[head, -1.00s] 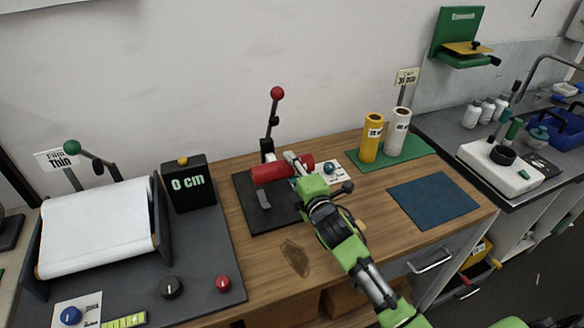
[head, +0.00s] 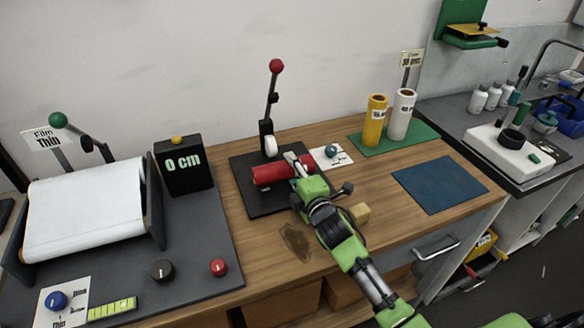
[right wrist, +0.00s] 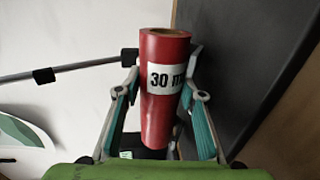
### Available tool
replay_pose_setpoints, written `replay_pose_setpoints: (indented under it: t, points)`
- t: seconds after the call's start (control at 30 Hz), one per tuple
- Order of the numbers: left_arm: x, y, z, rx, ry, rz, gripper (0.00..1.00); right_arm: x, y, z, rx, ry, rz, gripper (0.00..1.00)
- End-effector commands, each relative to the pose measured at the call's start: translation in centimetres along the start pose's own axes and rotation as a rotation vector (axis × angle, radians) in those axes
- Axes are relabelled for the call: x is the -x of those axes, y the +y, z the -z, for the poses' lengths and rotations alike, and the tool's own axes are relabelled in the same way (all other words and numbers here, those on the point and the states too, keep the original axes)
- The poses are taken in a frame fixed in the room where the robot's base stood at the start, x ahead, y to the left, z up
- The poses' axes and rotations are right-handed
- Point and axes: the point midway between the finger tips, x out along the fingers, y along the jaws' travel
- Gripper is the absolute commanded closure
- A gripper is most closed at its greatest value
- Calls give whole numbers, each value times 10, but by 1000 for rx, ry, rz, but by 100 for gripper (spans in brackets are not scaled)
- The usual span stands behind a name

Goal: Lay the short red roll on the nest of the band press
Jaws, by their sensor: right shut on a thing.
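The short red roll (head: 270,174) lies level, left to right, above or on the black base of the band press (head: 247,204) in the head view. Whether it touches the nest cannot be told; the roll and gripper hide the nest. The press lever with its red knob (head: 276,66) stands up behind, with a white wheel (head: 270,147) at its foot. My right gripper (head: 297,168) is shut on the red roll near its right part. In the right wrist view the red roll (right wrist: 160,113), labelled "30 m", sits between the two fingers. My left gripper is not in view.
A film feeder (head: 90,211) and a black "0 cm" display (head: 184,166) stand to the left. A yellow roll (head: 374,122) and a white roll (head: 401,115) stand on a green mat (head: 421,134). The blue mat (head: 438,184) at right is bare.

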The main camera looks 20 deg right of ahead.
Motion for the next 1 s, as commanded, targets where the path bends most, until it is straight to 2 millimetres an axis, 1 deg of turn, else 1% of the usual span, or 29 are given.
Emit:
replay_pose_setpoints:
  t: [0.13, 0.17, 0.2, 0.23, 0.53, 0.6, 0.67, 0.77, 0.87, 1.0]
  points:
    - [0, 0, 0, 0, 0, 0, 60, 0, 2, 0, -1, 1, -3, 94]
    - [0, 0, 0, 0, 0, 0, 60, 0, 2, 0, -1, 1, -3, 61]
    - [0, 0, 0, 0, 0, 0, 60, 0, 2, 0, -1, 1, -3, 51]
    - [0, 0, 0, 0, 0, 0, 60, 0, 2, 0, -1, 1, -3, 44]
    - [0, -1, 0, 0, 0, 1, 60, 0, -2, 0, -1, 0, 4, 44]
    - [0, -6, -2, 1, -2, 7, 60, 1, -4, 0, -1, 0, 9, 44]
    - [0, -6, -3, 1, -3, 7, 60, 3, -5, 0, -1, 0, 10, 44]
    - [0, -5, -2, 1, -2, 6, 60, 13, -6, 0, 0, 0, 10, 44]
    - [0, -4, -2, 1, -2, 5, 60, 30, -6, 0, 0, 0, 10, 44]
    - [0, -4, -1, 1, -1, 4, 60, 62, -4, 0, 0, 1, 8, 44]
